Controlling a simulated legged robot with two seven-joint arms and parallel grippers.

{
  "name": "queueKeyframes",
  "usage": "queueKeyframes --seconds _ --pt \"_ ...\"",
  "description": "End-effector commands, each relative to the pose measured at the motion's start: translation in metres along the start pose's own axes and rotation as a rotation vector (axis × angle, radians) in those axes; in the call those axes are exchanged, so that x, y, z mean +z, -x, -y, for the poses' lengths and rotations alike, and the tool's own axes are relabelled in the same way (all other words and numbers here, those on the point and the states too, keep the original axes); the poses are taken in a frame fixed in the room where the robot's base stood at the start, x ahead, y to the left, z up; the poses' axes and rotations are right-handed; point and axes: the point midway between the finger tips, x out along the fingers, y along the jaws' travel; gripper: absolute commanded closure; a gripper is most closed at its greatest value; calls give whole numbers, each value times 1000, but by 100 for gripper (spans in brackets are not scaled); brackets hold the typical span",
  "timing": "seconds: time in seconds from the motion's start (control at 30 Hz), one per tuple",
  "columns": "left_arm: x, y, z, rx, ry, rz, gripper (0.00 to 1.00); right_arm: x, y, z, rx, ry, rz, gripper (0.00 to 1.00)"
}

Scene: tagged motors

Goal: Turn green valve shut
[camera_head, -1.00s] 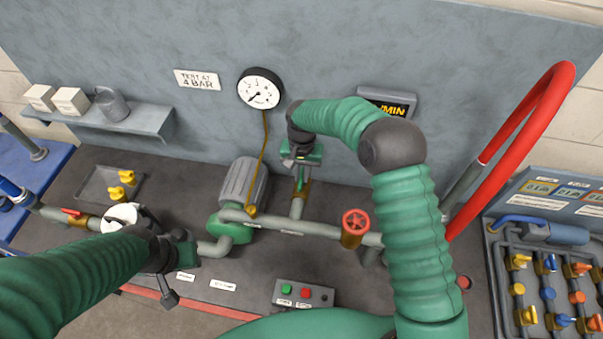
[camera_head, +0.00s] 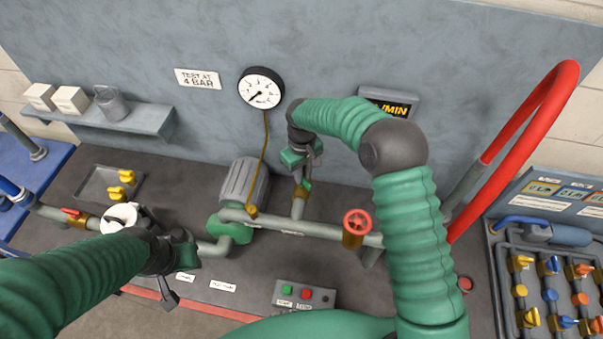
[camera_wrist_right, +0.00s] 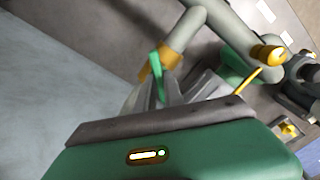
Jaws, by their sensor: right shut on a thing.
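The green valve handle (camera_wrist_right: 157,75) sits on a brass valve body (camera_wrist_right: 173,58) at the top of a short grey branch pipe, which shows in the head view (camera_head: 299,208). My right gripper (camera_wrist_right: 170,92) is shut on the green handle, with the handle's end showing past the fingers. In the head view the right gripper (camera_head: 304,177) is above the branch pipe and hides most of the handle. My left gripper (camera_head: 172,272) is at the lower left, beside a round white part (camera_head: 120,216). Its fingers are too unclear to judge.
A red handwheel (camera_head: 357,222) stands on the main pipe to the right. A pump motor (camera_head: 243,182) and gauge (camera_head: 261,88) are near the branch. A button box (camera_head: 303,295) is in front. A red hose (camera_head: 515,150) arches at the right.

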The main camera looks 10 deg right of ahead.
Motion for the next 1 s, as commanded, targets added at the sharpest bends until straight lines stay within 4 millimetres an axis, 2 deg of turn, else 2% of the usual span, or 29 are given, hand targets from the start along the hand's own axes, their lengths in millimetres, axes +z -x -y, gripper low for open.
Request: queueKeyframes --seconds 0.6,1.0 --pt "0 2 0 0 0 0 64 0 3 -2 4 546 0 100" --pt "-1 4 0 0 0 0 64 -1 3 -4 7 725 -2 100"
